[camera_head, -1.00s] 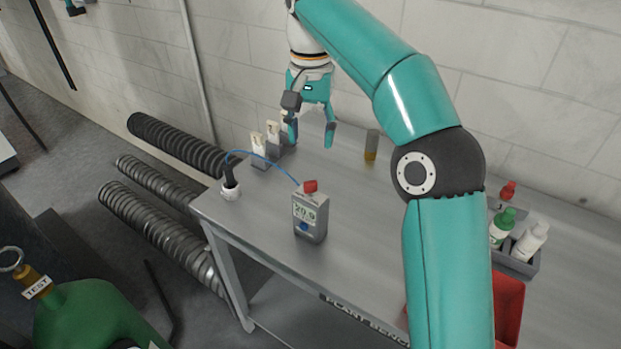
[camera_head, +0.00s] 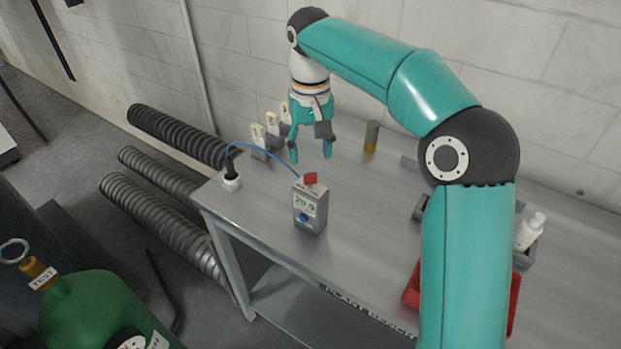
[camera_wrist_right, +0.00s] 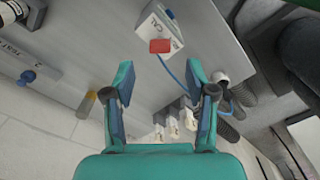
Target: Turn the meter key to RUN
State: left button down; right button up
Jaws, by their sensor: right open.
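The meter (camera_head: 308,210) is a grey box standing upright on the bench. It has a lit display reading about 20.9, a blue round knob (camera_head: 303,217) on its front and a red key or cap (camera_head: 310,179) on top. A blue tube runs from it to the left. In the right wrist view the red part (camera_wrist_right: 160,46) shows beyond my fingers, on the meter top marked CAL. My right gripper (camera_head: 311,158) is open and empty, pointing down above the bench, behind the meter and apart from it. My left gripper is not in view.
The grey bench (camera_head: 270,228) has a white cup with a black probe (camera_head: 231,180) at its left corner. Several white-topped holders (camera_head: 258,138) and an amber vial (camera_head: 371,137) stand at the back. A red bin (camera_head: 412,288) and bottle caddy (camera_head: 527,250) are at right. A green cylinder (camera_head: 85,310) stands at front left.

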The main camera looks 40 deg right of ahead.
aim_at(310, 175)
notch_tip(310, 175, down, 7)
jog(key=shift+f, duration=0.15)
